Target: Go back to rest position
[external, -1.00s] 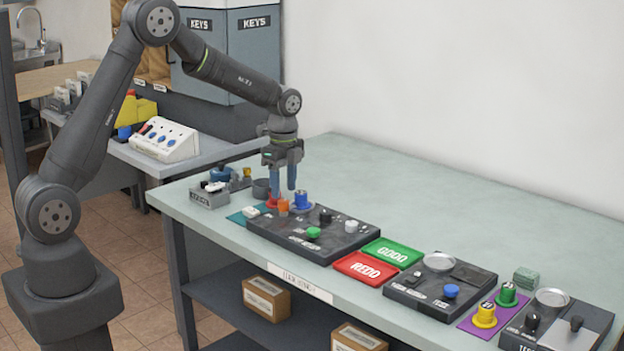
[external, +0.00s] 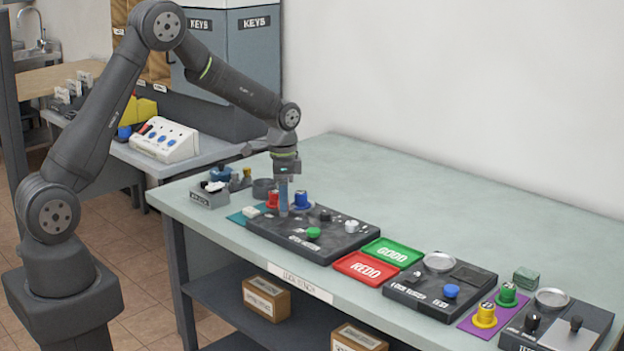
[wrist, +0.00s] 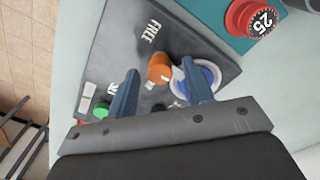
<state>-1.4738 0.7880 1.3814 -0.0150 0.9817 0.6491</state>
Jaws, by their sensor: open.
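My gripper (external: 284,203) hangs from the arm, pointing down over the left end of a dark panel (external: 330,243) on the bench. In the wrist view my gripper (wrist: 162,95) has its two blue fingers apart, with an orange knob (wrist: 160,68) showing between them. I cannot tell whether the fingers touch the knob. A blue round piece (wrist: 205,75) sits behind the right finger; it also shows beside the gripper in the external view (external: 301,200). The orange knob is hidden behind the fingers in the external view.
A red knob marked 25 (wrist: 255,18) stands on a teal mat next to the panel. Green and red trays (external: 392,251) and a second dark panel (external: 425,289) lie to the right. The back of the bench (external: 430,190) is clear.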

